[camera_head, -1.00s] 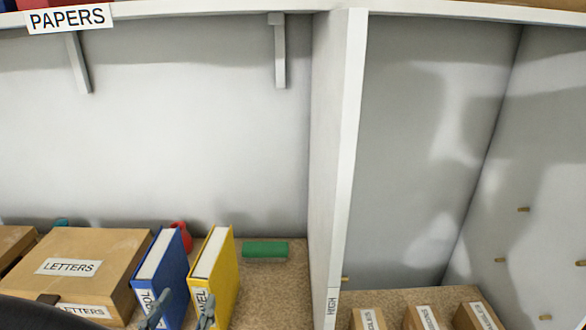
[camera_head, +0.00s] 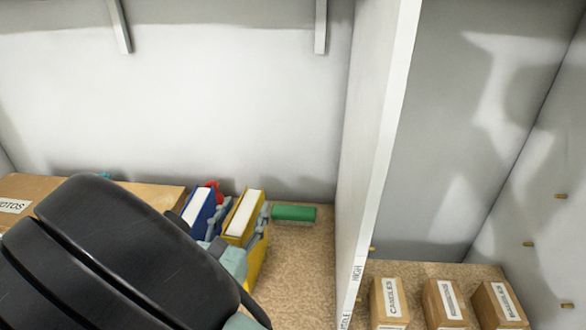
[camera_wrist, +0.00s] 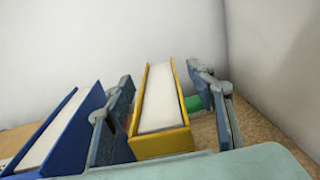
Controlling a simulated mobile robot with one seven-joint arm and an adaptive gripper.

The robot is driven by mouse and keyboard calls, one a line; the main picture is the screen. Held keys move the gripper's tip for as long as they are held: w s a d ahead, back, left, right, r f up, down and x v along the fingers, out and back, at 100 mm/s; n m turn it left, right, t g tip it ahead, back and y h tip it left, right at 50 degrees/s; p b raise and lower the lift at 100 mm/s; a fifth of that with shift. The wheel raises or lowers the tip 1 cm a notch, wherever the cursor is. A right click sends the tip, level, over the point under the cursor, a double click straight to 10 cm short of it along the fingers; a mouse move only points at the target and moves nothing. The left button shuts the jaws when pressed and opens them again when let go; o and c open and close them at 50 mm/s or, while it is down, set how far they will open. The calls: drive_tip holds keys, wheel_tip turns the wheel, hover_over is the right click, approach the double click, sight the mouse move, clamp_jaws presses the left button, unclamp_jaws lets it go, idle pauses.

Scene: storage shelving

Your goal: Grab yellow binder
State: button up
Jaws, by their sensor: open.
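The yellow binder (camera_head: 243,216) stands upright on the brown shelf board, its white paper edge facing up. In the wrist view the yellow binder (camera_wrist: 160,115) lies between the two open fingers of my gripper (camera_wrist: 165,115). The left finger is in the gap between it and the blue binder (camera_wrist: 55,132); the right finger is on its free side, with a small gap visible. In the head view my gripper (camera_head: 238,222) reaches over the binder from the front left, and my arm hides part of the blue binder (camera_head: 199,207).
A green block (camera_head: 293,212) lies right of the yellow binder; a red object (camera_head: 214,187) is behind the binders. A white upright divider (camera_head: 375,170) bounds the shelf on the right, with small labelled boxes (camera_head: 390,300) beyond it. Cardboard boxes (camera_head: 150,192) stand left.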

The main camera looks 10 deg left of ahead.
drive_tip(key=shift+w, duration=0.1)
drive_tip(key=shift+c, duration=0.2)
clamp_jaws()
